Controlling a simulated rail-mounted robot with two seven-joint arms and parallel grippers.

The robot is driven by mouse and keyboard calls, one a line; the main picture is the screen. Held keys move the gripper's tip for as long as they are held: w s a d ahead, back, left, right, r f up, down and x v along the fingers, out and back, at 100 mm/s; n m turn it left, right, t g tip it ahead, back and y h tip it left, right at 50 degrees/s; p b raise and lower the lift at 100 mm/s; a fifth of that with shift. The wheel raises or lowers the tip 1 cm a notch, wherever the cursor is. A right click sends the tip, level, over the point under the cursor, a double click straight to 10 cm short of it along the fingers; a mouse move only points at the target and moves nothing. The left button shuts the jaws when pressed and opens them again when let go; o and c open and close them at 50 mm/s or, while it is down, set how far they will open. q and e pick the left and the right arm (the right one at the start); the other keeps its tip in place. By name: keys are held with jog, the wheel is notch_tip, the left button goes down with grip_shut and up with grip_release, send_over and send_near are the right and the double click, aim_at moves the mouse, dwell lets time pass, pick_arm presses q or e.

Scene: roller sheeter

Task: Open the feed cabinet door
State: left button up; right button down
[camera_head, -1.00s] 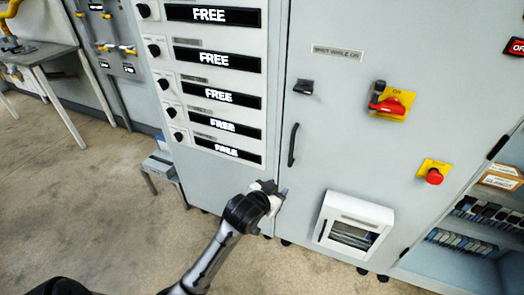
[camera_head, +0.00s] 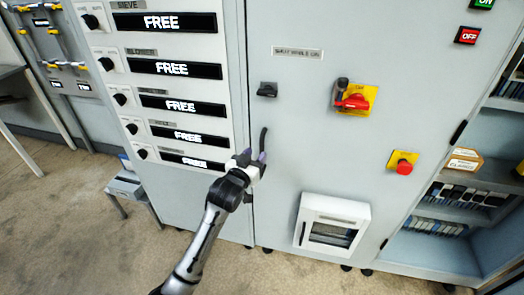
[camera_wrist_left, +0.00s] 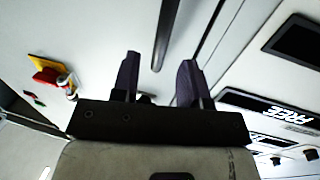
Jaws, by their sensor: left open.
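The feed cabinet door (camera_head: 305,150) is a tall grey panel, and it looks shut. Its black vertical bar handle (camera_head: 263,140) is on the left side of the door. The handle also shows in the left wrist view (camera_wrist_left: 166,35), its end lying between the finger lines, beyond the tips. My left gripper (camera_head: 250,157) is open and empty at the handle's lower end. In the head view its fingertips overlap the handle's lower part; I cannot tell whether they touch it. A black latch (camera_head: 267,90) sits above the handle. My right gripper is not in view.
A red and yellow rotary switch (camera_head: 354,98) and a red stop button (camera_head: 403,167) stick out of the door. A white framed box (camera_head: 332,224) protrudes low on it. A panel of FREE displays (camera_head: 172,69) is left of the door. A small step stool (camera_head: 130,188) stands at left.

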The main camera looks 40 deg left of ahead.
aim_at(261, 148)
pick_arm(q)
jog(key=shift+b+x, duration=0.65)
jog(key=shift+x, duration=2)
jog(key=shift+s, duration=0.1)
grip_shut()
